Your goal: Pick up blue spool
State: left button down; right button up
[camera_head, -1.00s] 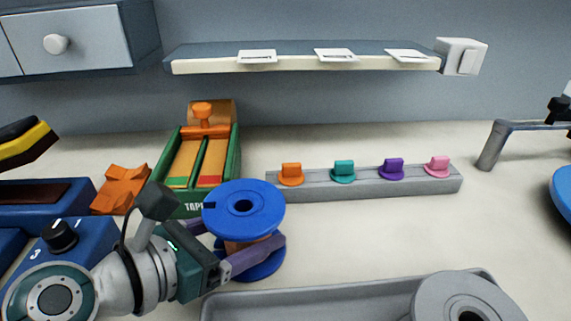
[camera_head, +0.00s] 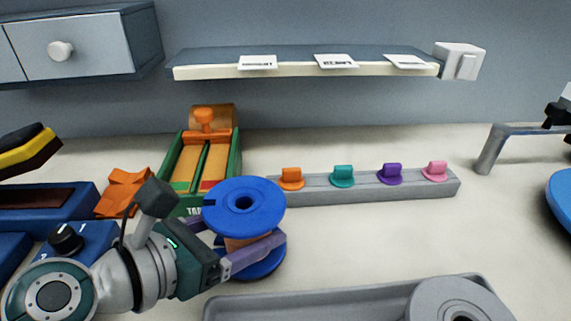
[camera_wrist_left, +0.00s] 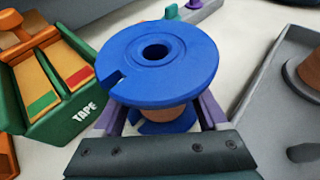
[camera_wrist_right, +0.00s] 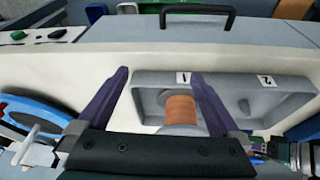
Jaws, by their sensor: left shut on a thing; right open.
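The blue spool (camera_head: 243,203) stands upright on the table, with wide blue flanges and a copper-coloured core. In the left wrist view the spool (camera_wrist_left: 160,65) stands between the fingers, its top flange facing the camera. My left gripper (camera_head: 262,250) is shut on the spool's core between the two flanges. My right gripper (camera_wrist_right: 158,85) is open and empty; it shows only in the right wrist view, above a grey tray (camera_wrist_right: 225,85) with numbered places and a copper-cored spool (camera_wrist_right: 180,112).
A green and orange tape dispenser (camera_head: 203,160) stands close behind the blue spool. A grey rail (camera_head: 370,188) with coloured pegs lies to the right. The grey tray's edge (camera_head: 300,298) is close in front. A shelf (camera_head: 300,68) hangs on the back wall.

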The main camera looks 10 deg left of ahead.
pick_arm(q)
notch_tip(320, 180, up, 19)
jog(key=p, duration=1.1)
jog(key=shift+f+p, duration=0.15)
jog(key=shift+p, duration=0.25)
pick_arm(e)
notch_tip(320, 180, up, 13)
jog(key=shift+f, duration=0.15)
